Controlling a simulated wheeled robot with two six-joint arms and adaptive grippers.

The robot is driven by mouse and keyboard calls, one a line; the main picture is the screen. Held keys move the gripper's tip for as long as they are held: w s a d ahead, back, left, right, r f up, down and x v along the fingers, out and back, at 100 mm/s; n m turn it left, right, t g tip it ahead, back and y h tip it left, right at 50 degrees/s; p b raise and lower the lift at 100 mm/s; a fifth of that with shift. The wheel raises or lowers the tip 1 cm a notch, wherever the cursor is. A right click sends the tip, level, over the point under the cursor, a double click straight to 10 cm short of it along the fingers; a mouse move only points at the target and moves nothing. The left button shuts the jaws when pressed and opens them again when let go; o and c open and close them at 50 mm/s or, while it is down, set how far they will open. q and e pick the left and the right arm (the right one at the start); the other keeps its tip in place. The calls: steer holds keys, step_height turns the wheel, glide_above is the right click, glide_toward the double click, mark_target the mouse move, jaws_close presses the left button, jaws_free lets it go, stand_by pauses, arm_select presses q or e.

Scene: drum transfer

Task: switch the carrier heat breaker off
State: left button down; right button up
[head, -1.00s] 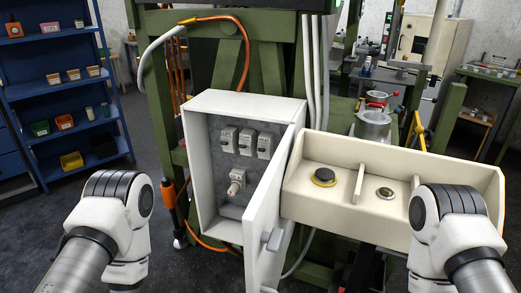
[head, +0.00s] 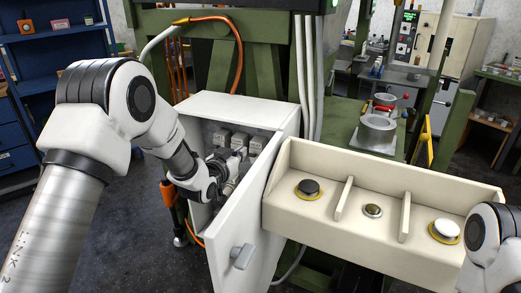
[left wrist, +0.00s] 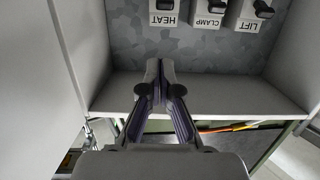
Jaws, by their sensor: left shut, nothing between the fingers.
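The heat breaker (left wrist: 164,17) is at the top of the left wrist view, labelled HEAT; its dark lever is cut by the frame edge, so I cannot tell its position. In the head view it is the leftmost breaker (head: 222,137) in the open grey cabinet (head: 240,106). The clamp breaker (left wrist: 209,20) and the lift breaker (left wrist: 251,21) sit to its right. My left gripper (left wrist: 160,64) is shut and empty inside the cabinet, its fingertips below the HEAT label in the picture; it also shows in the head view (head: 234,158). My right gripper is out of view.
The cabinet door (head: 248,225) stands open on the right side of my left arm. A cream control panel (head: 325,225) with several buttons is right of the door. An orange cable (head: 238,60) hangs above the cabinet.

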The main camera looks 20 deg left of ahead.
arm_select(q)
steer(key=r, duration=0.1)
steer(key=p, duration=0.2)
glide_above(252, 155)
steer(key=shift+a+f, duration=0.1)
steer(key=shift+f, duration=0.5)
steer(key=f, duration=0.1)
steer(key=f+p, duration=0.1)
steer(key=f, duration=0.1)
steer(key=shift+s+a, duration=0.1)
steer(key=shift+s, duration=0.2)
steer(key=shift+s+f, duration=0.2)
steer(key=shift+f, duration=0.15)
